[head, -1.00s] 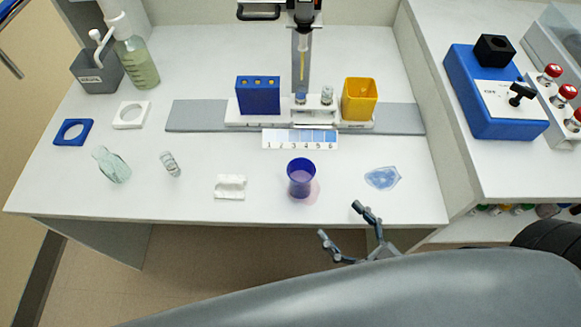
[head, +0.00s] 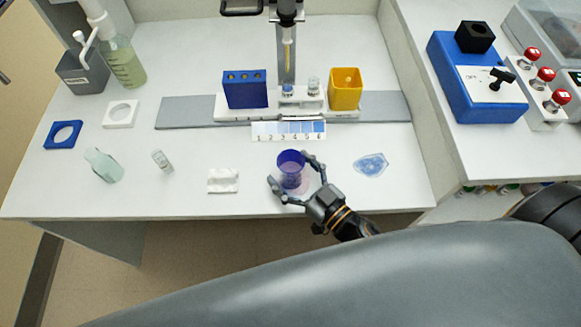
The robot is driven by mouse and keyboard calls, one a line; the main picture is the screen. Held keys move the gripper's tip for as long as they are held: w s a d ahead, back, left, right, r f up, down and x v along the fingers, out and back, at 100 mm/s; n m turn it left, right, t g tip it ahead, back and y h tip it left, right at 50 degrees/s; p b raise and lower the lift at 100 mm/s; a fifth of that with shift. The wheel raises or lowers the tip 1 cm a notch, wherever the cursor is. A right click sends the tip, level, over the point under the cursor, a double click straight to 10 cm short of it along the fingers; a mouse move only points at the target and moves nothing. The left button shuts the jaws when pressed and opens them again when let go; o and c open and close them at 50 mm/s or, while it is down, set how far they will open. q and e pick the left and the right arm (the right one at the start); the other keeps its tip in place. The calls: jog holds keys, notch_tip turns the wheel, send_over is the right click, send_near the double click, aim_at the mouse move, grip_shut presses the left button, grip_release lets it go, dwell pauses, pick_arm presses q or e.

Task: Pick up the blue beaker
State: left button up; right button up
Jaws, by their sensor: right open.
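The blue beaker (head: 291,167) stands upright near the front of the white table, with a pinkish patch around its base. My right gripper (head: 289,171) is open, with one finger on each side of the beaker. One finger is at the beaker's upper right and the other at its lower left. I cannot tell whether either finger touches it. My left gripper is not in view.
A small white block (head: 223,181) lies left of the beaker, and a blue puddle-like patch (head: 371,164) lies to its right. A glass flask (head: 104,165) and a small vial (head: 161,160) are further left. Behind stand a blue rack (head: 246,92) and a yellow container (head: 345,88).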

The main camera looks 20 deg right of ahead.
jog(key=shift+w, duration=0.15)
jog(key=c, duration=1.3)
jog(key=shift+r, duration=0.25)
